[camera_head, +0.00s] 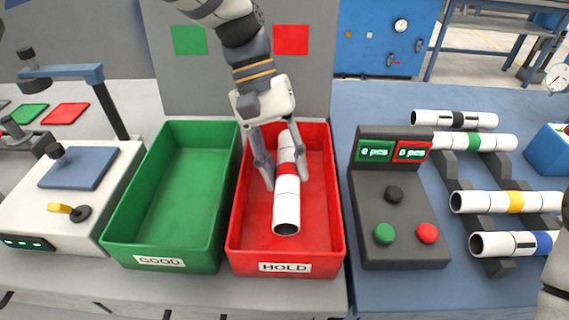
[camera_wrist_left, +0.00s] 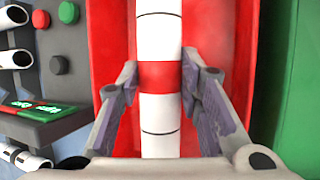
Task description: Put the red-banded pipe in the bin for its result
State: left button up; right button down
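The red-banded pipe (camera_head: 287,199) is white with a red band and lies lengthwise inside the red HOLD bin (camera_head: 242,256), its open end toward the front. My left gripper (camera_head: 286,178) reaches down into this bin from above, one finger on each side of the pipe. In the left wrist view the fingers (camera_wrist_left: 160,85) close against the pipe's sides by the red band (camera_wrist_left: 160,76). Whether the pipe rests on the bin floor is hard to tell. The green GOOD bin (camera_head: 116,238) is empty. My right gripper is not in view.
A control box (camera_head: 398,252) with buttons and two displays stands right of the red bin. Further right, pipes with black, green (camera_head: 473,141), yellow (camera_head: 515,202) and blue bands lie on a rack. A test fixture (camera_head: 40,212) stands at left.

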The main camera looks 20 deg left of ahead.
pick_arm(q)
jog(key=o, duration=0.4)
jog(key=v, duration=1.2)
jog(key=shift+a, duration=0.1)
